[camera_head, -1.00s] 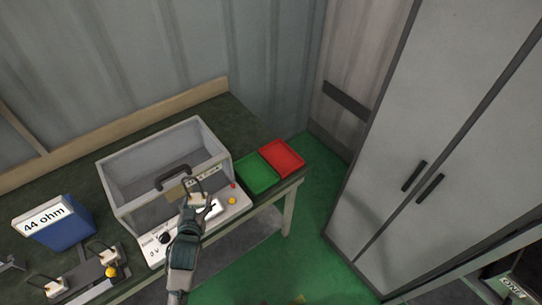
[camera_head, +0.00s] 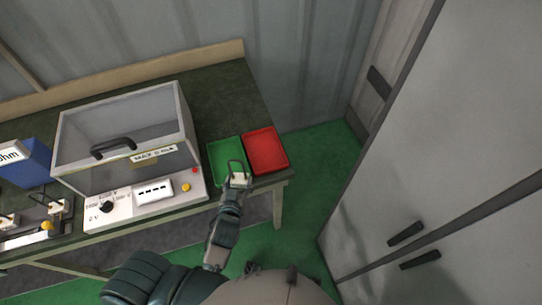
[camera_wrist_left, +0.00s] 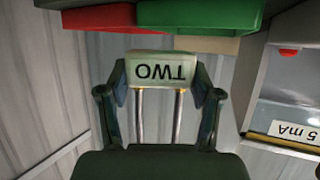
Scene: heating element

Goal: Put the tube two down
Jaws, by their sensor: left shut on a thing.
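Tube two (camera_wrist_left: 160,72) is a pale block labelled "TWO", upside down in the left wrist view, with two metal rods running from it toward my wrist. My left gripper (camera_head: 237,182) is shut on it, one finger at each side of the block. In the head view, the tube (camera_head: 237,167) shows as a small light loop at the fingertips, over the front right part of the green tray (camera_head: 223,148). The red tray (camera_head: 265,152) lies just right of the green one. I cannot tell the tube's height above the tray. My right gripper is not in view.
A grey tester box (camera_head: 75,140) with a clear lid, black handle and front control panel (camera_head: 130,204) stands left of the trays. A blue box (camera_head: 30,165) and a fixture (camera_head: 45,222) are farther left. The table top (camera_head: 225,95) behind the trays is clear. A grey cabinet stands at right.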

